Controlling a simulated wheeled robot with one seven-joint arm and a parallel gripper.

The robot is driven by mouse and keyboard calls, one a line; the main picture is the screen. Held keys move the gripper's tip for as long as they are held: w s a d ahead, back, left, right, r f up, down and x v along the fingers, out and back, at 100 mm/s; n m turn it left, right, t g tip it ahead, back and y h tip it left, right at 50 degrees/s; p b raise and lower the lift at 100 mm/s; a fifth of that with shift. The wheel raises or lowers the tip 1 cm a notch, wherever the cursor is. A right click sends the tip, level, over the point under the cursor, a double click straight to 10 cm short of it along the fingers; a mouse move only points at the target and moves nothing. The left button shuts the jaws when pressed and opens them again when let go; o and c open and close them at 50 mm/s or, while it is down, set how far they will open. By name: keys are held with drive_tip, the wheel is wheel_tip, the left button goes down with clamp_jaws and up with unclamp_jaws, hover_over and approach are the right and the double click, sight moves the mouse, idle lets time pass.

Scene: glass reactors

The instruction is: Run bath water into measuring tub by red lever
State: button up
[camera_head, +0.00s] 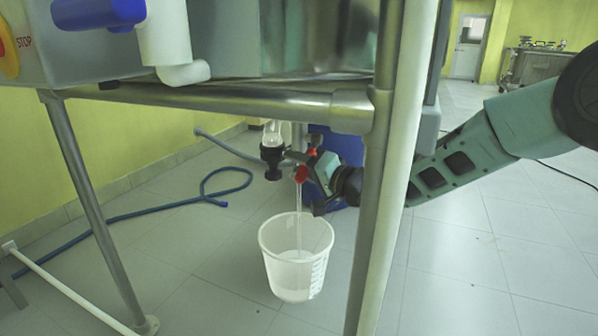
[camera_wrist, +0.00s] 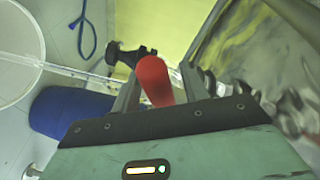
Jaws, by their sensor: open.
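My gripper (camera_head: 314,182) reaches in from the right, close to the lever. In the wrist view, the red lever (camera_wrist: 153,82) stands between the two open fingers of my gripper (camera_wrist: 160,88); contact cannot be told. The white measuring tub (camera_head: 296,262) stands upright on the floor below the valve. A thin clear vertical streak (camera_head: 299,215), seemingly running water, goes from the valve into the tub. The tub's rim (camera_wrist: 38,70) shows at the wrist view's left edge. The water level is unclear.
A steel frame post (camera_head: 372,200) stands in front of my arm, with a crossbar (camera_head: 230,100) above the valve. A blue drum (camera_wrist: 70,113) is behind the valve. A blue hose (camera_head: 150,210) lies on the floor at left.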

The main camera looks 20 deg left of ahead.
drive_tip(key=shift+w+a, duration=0.1)
drive_tip(key=shift+c, duration=0.3)
clamp_jaws()
drive_tip(key=shift+r+p, duration=0.15)
drive_tip(key=shift+p, duration=0.2)
drive_tip(key=r+m+p, duration=0.2)
drive_tip(key=p, duration=0.5)
drive_tip(key=s+r+m+g+h+p, duration=0.1)
drive_tip(key=m+p, duration=0.2)
drive_tip(key=p, duration=0.5)
drive_tip(key=shift+s+a+r+p, duration=0.1)
drive_tip(key=shift+s+r+p, duration=0.05)
drive_tip(key=shift+r+p, duration=0.2)
drive_tip(key=shift+m, duration=0.3)
